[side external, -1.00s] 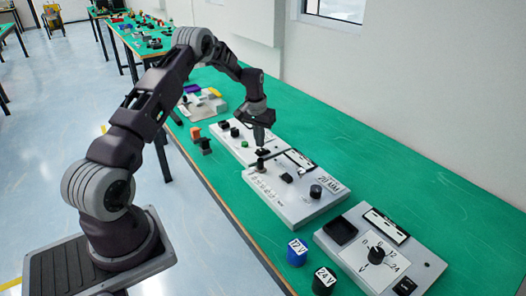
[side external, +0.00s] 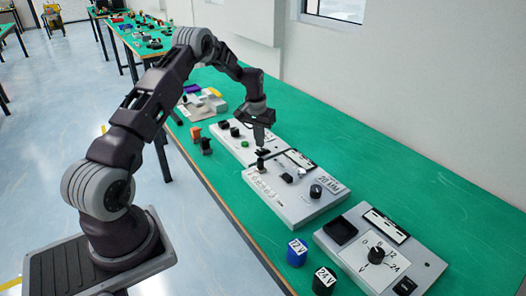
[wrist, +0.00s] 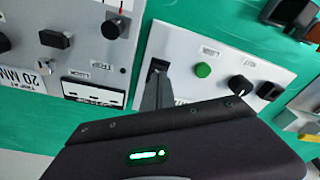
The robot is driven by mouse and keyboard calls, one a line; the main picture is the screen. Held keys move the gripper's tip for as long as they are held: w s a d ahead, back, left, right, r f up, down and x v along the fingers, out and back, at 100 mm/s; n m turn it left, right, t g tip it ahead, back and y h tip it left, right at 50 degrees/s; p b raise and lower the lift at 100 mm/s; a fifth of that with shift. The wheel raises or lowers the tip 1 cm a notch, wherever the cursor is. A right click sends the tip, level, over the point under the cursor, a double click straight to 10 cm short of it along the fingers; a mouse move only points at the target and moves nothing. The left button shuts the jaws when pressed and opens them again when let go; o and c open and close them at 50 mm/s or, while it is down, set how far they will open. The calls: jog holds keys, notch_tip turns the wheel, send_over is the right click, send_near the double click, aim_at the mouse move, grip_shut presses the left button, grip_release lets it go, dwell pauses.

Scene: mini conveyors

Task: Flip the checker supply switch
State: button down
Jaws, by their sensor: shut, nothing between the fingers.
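My gripper (side external: 261,146) is shut and empty, pointing down low over the grey panels in the middle of the bench. In the wrist view its dark fingers (wrist: 151,98) reach to a small black switch (wrist: 158,66) at the edge of a light panel (wrist: 185,45). The fingertips overlap the switch in this view, and I cannot tell whether they touch it. The fingers partly hide the switch, so its position is unclear. No readable label marks it as the checker supply switch.
The same panel carries a green button (wrist: 203,70) and black knobs. Another panel (side external: 312,203) with a 20 MIN label lies beside it. A dial panel (side external: 345,262) and blue 12 V (side external: 297,255) and black 24 V (side external: 323,282) blocks stand nearer the camera. Green bench to the right is clear.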

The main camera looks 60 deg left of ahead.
aim_at(260, 150)
jog(key=shift+f, duration=0.95)
dwell(0.6)
jog(key=shift+r, duration=3.55)
jog(key=s+d+r+m+t, duration=0.1)
jog(key=s+d+r+m, duration=0.1)
jog(key=s+d+r, duration=0.65)
jog(key=s+d+r+m+t, duration=0.1)
jog(key=s+d+r, duration=0.2)
jog(key=d+r, duration=1)
jog(key=s+d+m+t, duration=0.1)
jog(key=s+d, duration=0.3)
jog(key=s, duration=0.6)
jog(key=s+d+m+t, duration=0.1)
jog(key=s+d, duration=0.4)
jog(key=s, duration=0.6)
jog(key=shift+s+d+m+h, duration=0.3)
jog(key=shift+m+h, duration=0.1)
jog(key=shift+m, duration=0.1)
